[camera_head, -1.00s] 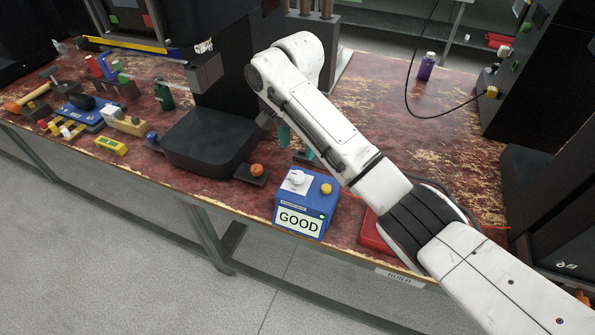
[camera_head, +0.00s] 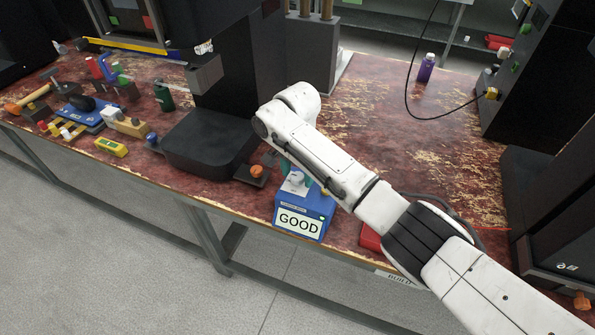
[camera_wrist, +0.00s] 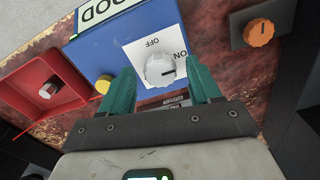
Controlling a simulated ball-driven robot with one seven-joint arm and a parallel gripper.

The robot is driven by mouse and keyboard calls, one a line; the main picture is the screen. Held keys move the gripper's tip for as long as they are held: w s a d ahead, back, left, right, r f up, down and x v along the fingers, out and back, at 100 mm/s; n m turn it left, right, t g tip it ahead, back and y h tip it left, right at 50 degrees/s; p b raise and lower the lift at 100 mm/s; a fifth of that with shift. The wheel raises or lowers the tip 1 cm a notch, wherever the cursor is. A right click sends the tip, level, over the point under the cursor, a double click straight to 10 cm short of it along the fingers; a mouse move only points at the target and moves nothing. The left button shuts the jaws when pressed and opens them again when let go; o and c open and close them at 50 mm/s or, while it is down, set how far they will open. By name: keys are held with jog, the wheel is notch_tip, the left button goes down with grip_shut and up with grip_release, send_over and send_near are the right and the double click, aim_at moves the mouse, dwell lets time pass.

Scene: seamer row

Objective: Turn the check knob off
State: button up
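The check knob (camera_wrist: 160,70) is a pale grey round knob on a white plate marked OFF and ON. Its dark mark points toward the right, near the ON side. It sits on top of a blue box (camera_head: 287,212) whose front display reads GOOD; the knob also shows in the head view (camera_head: 296,178). My gripper (camera_wrist: 160,65) is open, with one teal finger on each side of the knob in the wrist view. I cannot tell whether either finger touches it. In the head view my arm hides most of the gripper.
A yellow button (camera_wrist: 104,83) is on the box beside the left finger. A red tray (camera_wrist: 70,97) lies beside the box. An orange knob (camera_head: 257,170) on a dark base stands close by. A black machine base (camera_head: 205,150) is to the left.

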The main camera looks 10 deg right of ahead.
jog(key=c, duration=1)
jog(key=shift+o, duration=0.2)
jog(key=shift+r+n+p, duration=0.1)
jog(key=shift+n+p, duration=0.2)
jog(key=shift+p, duration=0.05)
jog(key=n+p, duration=0.1)
jog(key=n, duration=0.2)
jog(key=shift+a+p, duration=0.1)
jog(key=shift+p, duration=0.2)
jog(key=n+p, duration=0.1)
jog(key=n, duration=0.8)
jog(key=shift+n+p, duration=0.35)
jog(key=shift+n, duration=0.05)
jog(key=n, duration=0.4)
jog(key=shift+n, duration=0.4)
